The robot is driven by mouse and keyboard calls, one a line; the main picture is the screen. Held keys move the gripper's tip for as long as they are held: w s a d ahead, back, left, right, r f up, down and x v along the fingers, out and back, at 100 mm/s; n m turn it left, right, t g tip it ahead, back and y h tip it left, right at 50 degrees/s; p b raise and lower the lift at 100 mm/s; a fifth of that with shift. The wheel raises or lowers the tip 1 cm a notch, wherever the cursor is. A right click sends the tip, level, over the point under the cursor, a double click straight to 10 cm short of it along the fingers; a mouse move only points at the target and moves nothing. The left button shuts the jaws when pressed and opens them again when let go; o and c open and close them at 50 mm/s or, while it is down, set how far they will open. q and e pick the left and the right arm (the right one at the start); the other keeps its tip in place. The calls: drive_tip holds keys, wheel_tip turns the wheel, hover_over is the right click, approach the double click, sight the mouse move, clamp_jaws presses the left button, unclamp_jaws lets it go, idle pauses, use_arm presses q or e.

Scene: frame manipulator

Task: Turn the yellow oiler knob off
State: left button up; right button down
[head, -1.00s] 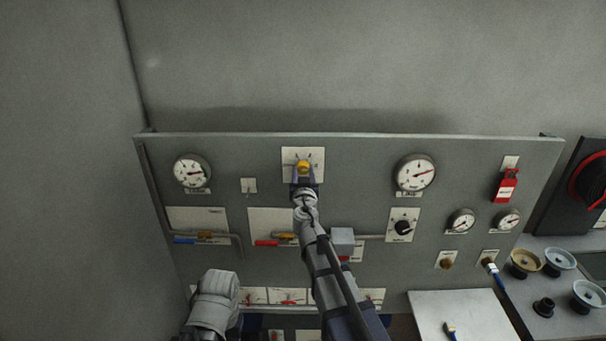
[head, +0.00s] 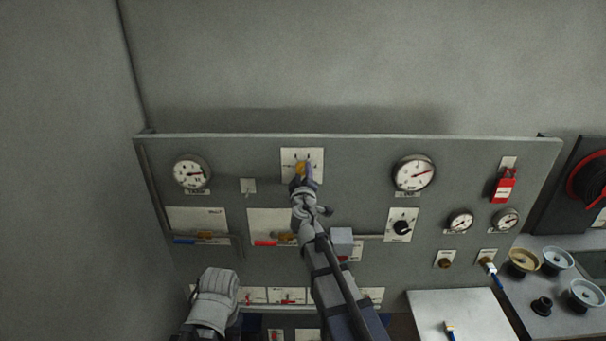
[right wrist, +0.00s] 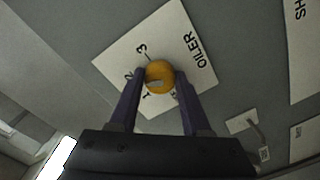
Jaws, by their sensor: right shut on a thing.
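The yellow oiler knob (head: 299,170) sits on a white square plate (head: 317,156) at the top middle of the grey panel. In the right wrist view the knob (right wrist: 160,77) is round, and the plate (right wrist: 130,52) reads OILER with the numbers 1, 2 and 3 around it.
Round gauges (head: 191,172) and (head: 414,173) flank the plate on the panel. A white tabletop (head: 455,308) lies lower right.

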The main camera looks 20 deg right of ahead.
drive_tip(key=n, duration=0.5)
drive_tip(key=shift+n, duration=0.3)
drive_tip(key=n, duration=0.6)
drive_tip(key=shift+a+r+h, duration=0.1)
drive_tip(key=shift+h, duration=0.2)
drive_tip(key=n, duration=0.5)
drive_tip(key=shift+s, duration=0.1)
drive_tip(key=n, duration=0.5)
drive_tip(key=shift+a+r+n, duration=0.1)
drive_tip(key=shift+a+n, duration=0.05)
drive_tip(key=shift+n, duration=0.25)
drive_tip(key=shift+c, duration=1.8)
unclamp_jaws()
drive_tip(key=v, duration=0.7)
drive_tip(key=shift+s+a, duration=0.2)
drive_tip(key=shift+s, duration=0.05)
